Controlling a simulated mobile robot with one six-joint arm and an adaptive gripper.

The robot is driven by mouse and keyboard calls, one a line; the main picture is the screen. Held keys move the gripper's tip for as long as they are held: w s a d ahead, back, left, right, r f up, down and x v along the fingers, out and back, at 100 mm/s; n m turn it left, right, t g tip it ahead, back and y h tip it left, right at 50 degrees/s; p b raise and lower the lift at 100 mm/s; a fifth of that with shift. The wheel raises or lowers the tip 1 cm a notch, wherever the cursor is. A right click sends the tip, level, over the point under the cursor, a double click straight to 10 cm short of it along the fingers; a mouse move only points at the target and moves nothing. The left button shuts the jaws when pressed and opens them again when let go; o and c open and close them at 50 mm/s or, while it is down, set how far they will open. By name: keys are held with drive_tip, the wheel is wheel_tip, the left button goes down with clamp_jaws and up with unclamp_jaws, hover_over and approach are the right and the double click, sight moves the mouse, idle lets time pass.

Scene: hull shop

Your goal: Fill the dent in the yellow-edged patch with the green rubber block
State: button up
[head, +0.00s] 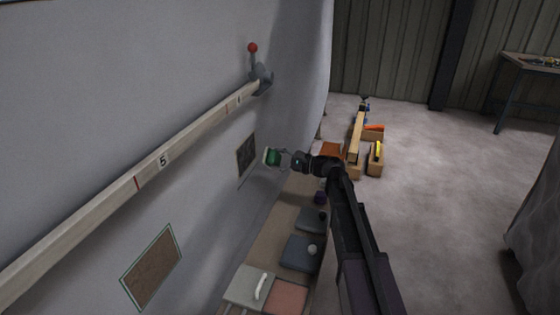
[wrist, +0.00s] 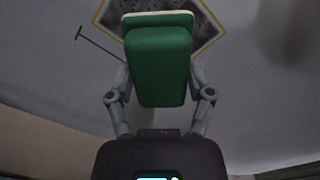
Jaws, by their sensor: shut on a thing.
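My gripper (head: 284,157) is shut on the green rubber block (head: 272,156). In the wrist view the green block (wrist: 160,65) sits between both fingers (wrist: 160,78), with a pale layer on its far end. The yellow-edged patch (wrist: 208,22) shows behind the block at the top, partly covered by it and cut by the frame. Its middle is dark and mottled; the block hides most of it. In the head view a dark patch (head: 246,156) on the hull wall lies just left of the block, with a narrow gap in the picture. I cannot tell whether they touch.
A green-edged brown patch (head: 151,267) is lower left on the hull. A wooden rail (head: 160,163) with a red-knobbed lever (head: 253,60) crosses above. Below, a ledge holds a cream pad (head: 243,284), a pink pad (head: 290,297) and dark pads (head: 298,253).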

drive_tip(key=shift+w+d, duration=0.1)
drive_tip(key=shift+a, duration=0.2)
drive_tip(key=shift+x, duration=2.75)
drive_tip(key=shift+o, duration=1.1)
drive_tip(key=shift+c, duration=1.3)
